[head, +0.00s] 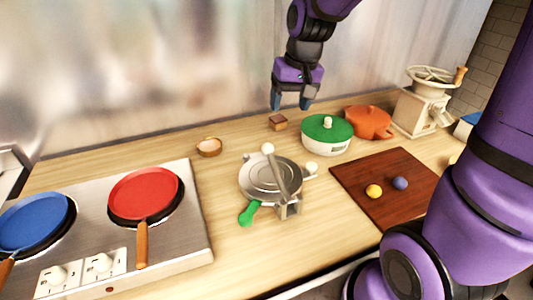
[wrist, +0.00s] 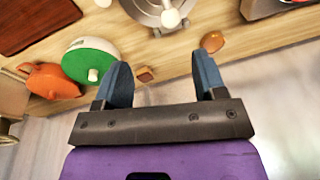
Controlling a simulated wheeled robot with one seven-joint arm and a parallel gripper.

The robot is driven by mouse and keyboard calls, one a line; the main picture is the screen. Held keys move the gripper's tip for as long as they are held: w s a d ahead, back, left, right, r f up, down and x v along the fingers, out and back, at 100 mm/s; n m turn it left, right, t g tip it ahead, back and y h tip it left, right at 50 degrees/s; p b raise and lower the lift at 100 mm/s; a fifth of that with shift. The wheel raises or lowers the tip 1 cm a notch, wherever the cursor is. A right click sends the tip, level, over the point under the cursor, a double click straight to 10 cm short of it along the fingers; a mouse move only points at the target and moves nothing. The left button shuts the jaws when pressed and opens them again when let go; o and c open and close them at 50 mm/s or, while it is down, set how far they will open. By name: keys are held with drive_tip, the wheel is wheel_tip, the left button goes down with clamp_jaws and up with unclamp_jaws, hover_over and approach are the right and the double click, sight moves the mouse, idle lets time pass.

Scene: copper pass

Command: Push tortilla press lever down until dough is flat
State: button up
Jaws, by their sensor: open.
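The tortilla press (head: 258,181) is a round grey metal press on the wooden counter, with a flat bar across its top plate. A green handle (head: 248,214) sticks out at its front left, and white knobs show at its back (head: 267,148) and right (head: 311,167). I cannot tell which part is the lever. No dough shows in the press; the inside is hidden. The press (wrist: 150,12) is partly cut off in the wrist view. My gripper (head: 291,103) is open and empty, above and behind the press, apart from it. It also shows in the wrist view (wrist: 163,75).
A wooden block (head: 278,122), small bowl (head: 209,147), green-lidded pot (head: 327,133) and orange pot (head: 368,121) stand near the back. A yellow ball (head: 374,191) and a blue-grey ball (head: 400,183) lie on a brown board (head: 380,215). A stove (head: 190,235) with pans is left.

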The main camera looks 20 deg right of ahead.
drive_tip(key=g, duration=0.1)
approach(267, 153)
drive_tip(key=shift+w+d+f+m+y, duration=0.25)
drive_tip(key=shift+w+d, duration=0.1)
drive_tip(key=shift+w, duration=0.15)
drive_tip(key=shift+w+d+f+m+y, duration=0.2)
drive_tip(key=shift+w+d, duration=0.2)
drive_tip(key=shift+w, duration=0.15)
drive_tip(key=x, duration=1)
drive_tip(key=shift+s+f, duration=0.1)
drive_tip(key=shift+f, duration=0.3)
